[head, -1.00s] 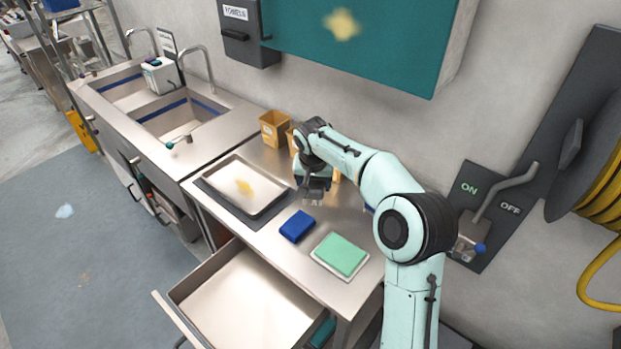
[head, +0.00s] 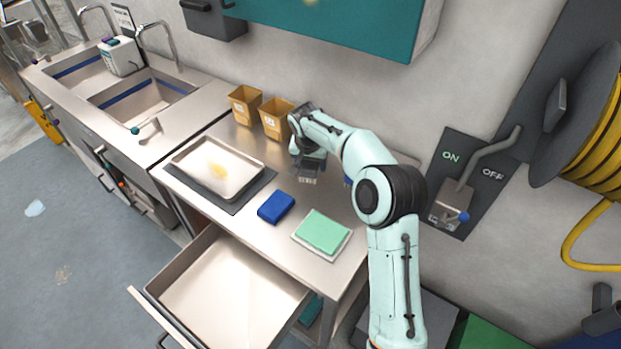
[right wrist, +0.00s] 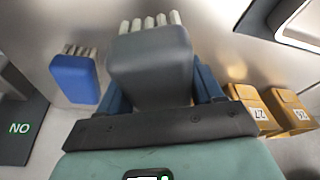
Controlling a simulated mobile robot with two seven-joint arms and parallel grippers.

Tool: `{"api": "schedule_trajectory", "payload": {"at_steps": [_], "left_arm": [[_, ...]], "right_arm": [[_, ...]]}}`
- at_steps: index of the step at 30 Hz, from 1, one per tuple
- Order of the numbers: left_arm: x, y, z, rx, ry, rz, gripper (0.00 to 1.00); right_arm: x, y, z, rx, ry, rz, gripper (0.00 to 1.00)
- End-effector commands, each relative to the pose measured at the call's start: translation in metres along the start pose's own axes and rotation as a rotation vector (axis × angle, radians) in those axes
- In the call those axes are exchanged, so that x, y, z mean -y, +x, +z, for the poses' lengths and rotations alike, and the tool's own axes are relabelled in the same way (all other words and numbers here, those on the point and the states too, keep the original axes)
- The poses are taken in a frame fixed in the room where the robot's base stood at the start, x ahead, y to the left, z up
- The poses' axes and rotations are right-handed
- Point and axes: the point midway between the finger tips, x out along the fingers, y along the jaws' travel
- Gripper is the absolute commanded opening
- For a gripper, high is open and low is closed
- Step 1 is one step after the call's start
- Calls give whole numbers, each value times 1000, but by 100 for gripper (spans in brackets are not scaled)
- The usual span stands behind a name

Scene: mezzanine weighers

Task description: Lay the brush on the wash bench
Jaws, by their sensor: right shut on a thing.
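My right gripper (head: 308,165) is shut on a grey brush (right wrist: 152,65) with pale bristles. It also shows in the right wrist view (right wrist: 160,95). In the head view the brush (head: 307,180) is partly hidden by the gripper, above the steel worktop (head: 240,220); I cannot tell whether it touches. A second, blue brush (right wrist: 75,78) lies on the worktop, mostly hidden behind my right arm in the head view. The wash bench, taken as the steel bench with two sinks (head: 195,118), stands to the left. My left gripper is not in view.
A metal tray (head: 180,158) sits on a dark mat. A blue block (head: 276,207) and a green pad on a white base (head: 323,231) lie nearby. Two yellow bins (head: 245,105) (head: 277,118) stand by the wall. An open drawer (head: 225,285) juts out below.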

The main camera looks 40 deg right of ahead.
Motion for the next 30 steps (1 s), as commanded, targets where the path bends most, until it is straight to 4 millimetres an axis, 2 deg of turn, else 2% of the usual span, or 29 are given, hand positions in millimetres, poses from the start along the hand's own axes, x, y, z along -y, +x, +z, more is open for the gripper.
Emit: {"api": "schedule_trajectory", "payload": {"at_steps": [5,9,13,27,28,30], "left_arm": [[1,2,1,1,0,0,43],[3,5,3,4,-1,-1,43],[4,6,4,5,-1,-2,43],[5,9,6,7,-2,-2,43],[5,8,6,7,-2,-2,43],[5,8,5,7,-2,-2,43]], "right_arm": [[0,13,4,0,0,0,27],[0,38,12,2,-1,1,27],[0,55,17,0,0,-1,27],[1,63,19,-2,0,-2,27],[1,63,19,-1,0,-2,72],[1,62,19,-1,0,-2,91]]}}
